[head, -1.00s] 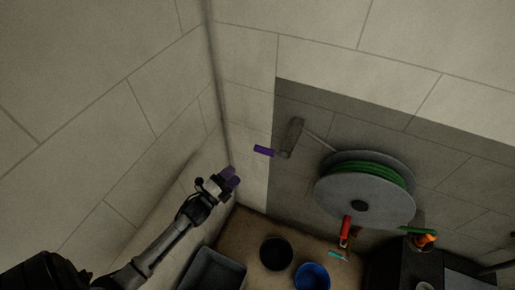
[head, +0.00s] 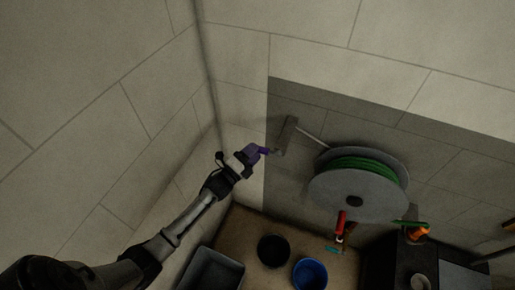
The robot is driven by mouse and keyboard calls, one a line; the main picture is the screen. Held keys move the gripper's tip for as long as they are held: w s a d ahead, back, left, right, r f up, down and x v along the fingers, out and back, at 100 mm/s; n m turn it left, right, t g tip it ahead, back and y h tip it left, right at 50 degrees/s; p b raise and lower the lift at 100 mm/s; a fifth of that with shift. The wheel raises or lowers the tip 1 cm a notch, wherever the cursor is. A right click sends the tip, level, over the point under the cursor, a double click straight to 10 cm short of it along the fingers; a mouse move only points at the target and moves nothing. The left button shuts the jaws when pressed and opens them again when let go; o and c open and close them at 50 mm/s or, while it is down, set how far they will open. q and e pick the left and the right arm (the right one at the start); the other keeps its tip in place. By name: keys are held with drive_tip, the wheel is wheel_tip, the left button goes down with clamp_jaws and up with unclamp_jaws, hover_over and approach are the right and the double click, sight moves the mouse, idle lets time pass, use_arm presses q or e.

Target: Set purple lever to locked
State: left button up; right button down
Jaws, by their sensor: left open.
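The jaws are open. The gripper hides part of the lever's left end. No locked mark can be read at this size. My right gripper is not in view.
A reel (head: 352,195) with green hose hangs right of the lever. Below it are a red-handled part (head: 340,224), a black bucket (head: 273,250), a blue bucket (head: 309,273) and a grey tray (head: 213,272). A dark cabinet (head: 393,262) stands at right.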

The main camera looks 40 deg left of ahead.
use_arm(q)
drive_tip(key=shift+x, duration=1.1)
drive_tip(key=shift+c, duration=0.3)
clamp_jaws()
